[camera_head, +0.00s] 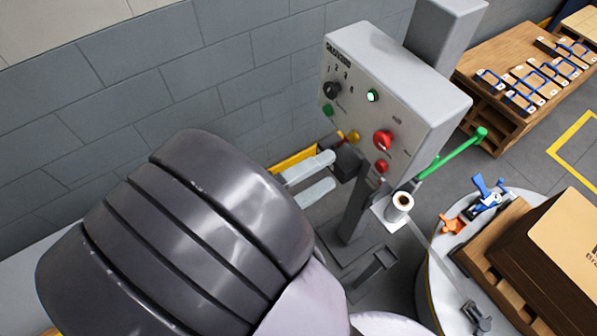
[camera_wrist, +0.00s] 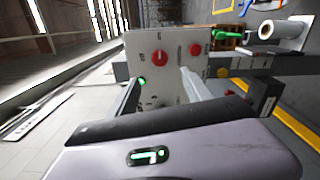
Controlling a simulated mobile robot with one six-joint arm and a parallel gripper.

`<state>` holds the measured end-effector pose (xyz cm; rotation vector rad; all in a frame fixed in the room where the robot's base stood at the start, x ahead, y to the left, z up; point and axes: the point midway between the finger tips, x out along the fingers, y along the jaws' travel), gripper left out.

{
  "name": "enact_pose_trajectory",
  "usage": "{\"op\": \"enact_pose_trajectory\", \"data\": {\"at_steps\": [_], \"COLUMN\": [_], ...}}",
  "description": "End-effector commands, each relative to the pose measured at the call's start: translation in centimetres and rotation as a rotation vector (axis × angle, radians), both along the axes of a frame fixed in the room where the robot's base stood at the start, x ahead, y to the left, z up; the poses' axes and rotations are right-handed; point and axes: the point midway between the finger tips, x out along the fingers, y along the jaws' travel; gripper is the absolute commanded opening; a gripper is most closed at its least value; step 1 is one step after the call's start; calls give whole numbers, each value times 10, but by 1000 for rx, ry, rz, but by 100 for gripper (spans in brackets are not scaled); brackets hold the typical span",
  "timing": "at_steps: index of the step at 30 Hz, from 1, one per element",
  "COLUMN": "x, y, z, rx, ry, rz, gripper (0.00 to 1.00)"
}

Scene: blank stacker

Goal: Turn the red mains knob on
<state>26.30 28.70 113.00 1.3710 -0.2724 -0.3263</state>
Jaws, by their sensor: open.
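The red mains knob (camera_head: 383,140) is on the front of the grey control panel (camera_head: 410,112), above a smaller red button (camera_head: 381,166). The knob also shows in the wrist view (camera_wrist: 159,58), unobstructed and just beyond the gap between my fingers. My gripper (camera_head: 330,170) is open and empty, with its two pale fingers pointing toward the panel, to the left of the knob in the head view. In the wrist view my gripper (camera_wrist: 162,78) has the fingers apart and the panel ahead. I see no contact with the knob. The knob's exact setting is too small to read.
A green lever (camera_head: 455,152) sticks out at right. A white roll (camera_head: 400,203) stands below, near a round table (camera_head: 437,290) with a brown box (camera_head: 545,255).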

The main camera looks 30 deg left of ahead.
Motion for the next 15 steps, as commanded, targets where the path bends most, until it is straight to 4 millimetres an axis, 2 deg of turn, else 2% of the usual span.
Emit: {"op": "enact_pose_trajectory", "data": {"at_steps": [3, 6, 10, 15], "x": [-28, -44, -53, -53], "y": [12, 19, 22, 22], "z": [2, 1, 0, 0], "rx": [0, -1, 0, 0], "ry": [0, 0, 0, 0], "rz": [4, 1, 1, -1], "gripper": [57, 57, 57, 57]}}
